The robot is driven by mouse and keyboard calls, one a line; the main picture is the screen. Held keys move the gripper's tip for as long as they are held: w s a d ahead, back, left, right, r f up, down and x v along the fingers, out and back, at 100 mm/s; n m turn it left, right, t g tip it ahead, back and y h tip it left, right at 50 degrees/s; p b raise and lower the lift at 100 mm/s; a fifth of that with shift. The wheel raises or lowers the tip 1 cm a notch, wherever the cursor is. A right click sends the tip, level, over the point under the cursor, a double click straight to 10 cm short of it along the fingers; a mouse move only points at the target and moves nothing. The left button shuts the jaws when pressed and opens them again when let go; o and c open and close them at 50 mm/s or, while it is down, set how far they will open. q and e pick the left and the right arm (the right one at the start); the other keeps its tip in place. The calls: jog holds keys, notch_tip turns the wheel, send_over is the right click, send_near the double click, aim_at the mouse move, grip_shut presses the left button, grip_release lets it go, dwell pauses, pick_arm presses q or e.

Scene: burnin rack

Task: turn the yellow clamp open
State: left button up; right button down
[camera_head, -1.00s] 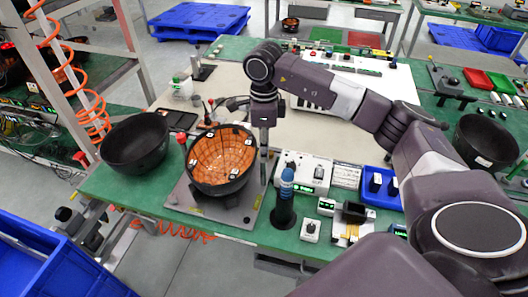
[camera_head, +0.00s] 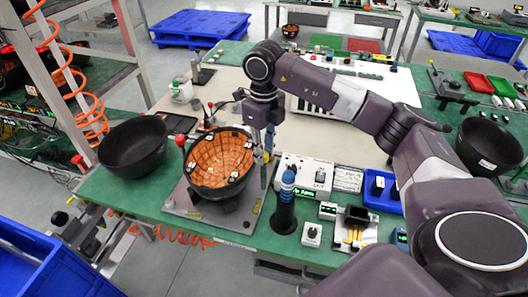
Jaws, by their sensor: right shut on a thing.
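A black bowl with an orange, tiled inside (camera_head: 220,160) sits on a grey fixture plate (camera_head: 238,216) near the table's front edge. Small white pads show around its rim and inside. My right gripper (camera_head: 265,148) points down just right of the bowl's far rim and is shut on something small. A bit of yellow (camera_head: 267,156) shows at its fingertips, which looks like the yellow clamp; most of it is hidden by the fingers. A lever with a red knob (camera_head: 180,141) stands at the fixture's left. My left gripper is not in view.
An empty black bowl (camera_head: 134,147) stands left of the fixture. A blue-topped dark tool in a holder (camera_head: 286,205), a white instrument box (camera_head: 303,175) and a blue tray (camera_head: 383,196) stand at right. Another black bowl (camera_head: 489,144) is at far right.

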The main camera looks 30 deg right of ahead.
jog(key=shift+r, duration=0.1)
dwell(0.4)
jog(key=c, duration=1.7)
grip_release()
notch_tip(320, 180, up, 12)
jog(key=shift+f, duration=0.1)
